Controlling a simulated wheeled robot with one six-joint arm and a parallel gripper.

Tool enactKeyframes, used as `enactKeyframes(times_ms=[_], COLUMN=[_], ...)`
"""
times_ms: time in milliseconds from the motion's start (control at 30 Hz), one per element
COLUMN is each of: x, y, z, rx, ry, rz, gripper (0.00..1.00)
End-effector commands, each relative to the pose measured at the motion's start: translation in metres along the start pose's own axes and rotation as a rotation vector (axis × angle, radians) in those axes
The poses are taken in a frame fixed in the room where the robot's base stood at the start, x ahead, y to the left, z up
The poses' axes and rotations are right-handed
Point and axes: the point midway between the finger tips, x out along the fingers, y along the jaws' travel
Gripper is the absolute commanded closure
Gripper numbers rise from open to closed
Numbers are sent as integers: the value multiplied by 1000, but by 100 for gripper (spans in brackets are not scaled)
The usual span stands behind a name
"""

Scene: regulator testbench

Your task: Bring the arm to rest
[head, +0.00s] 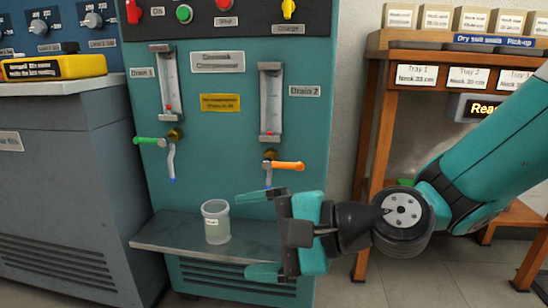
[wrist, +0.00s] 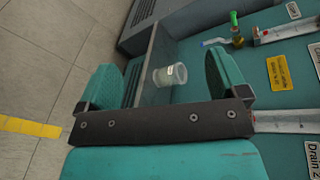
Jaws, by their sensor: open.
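My gripper (head: 258,232) is open and empty in front of the teal cabinet. In the head view its fingers point left, one above the other, to the right of a clear cup (head: 216,222). The cup stands upright on the grey shelf (head: 170,243) and has a small label. The wrist view shows my gripper (wrist: 166,88) with its two teal fingers wide apart. The cup (wrist: 170,75) appears between them in the picture, beyond the fingertips and not visibly touched. My arm reaches in from the right.
The cabinet (head: 215,135) carries two gauges, a green-handled valve (head: 150,141) and an orange-handled valve (head: 286,166). My gripper is close below the orange handle. A wooden rack (head: 375,130) with trays stands at the right. A grey bench (head: 70,150) stands at the left.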

Motion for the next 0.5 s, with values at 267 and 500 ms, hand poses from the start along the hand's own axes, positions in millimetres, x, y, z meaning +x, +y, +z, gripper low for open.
enactKeyframes(times_ms=[267,500], x=[-118,-215], y=[-20,-24], z=[60,86], rx=[-834,-1136], ry=[-100,-262], rz=[577,942], gripper=[8,8])
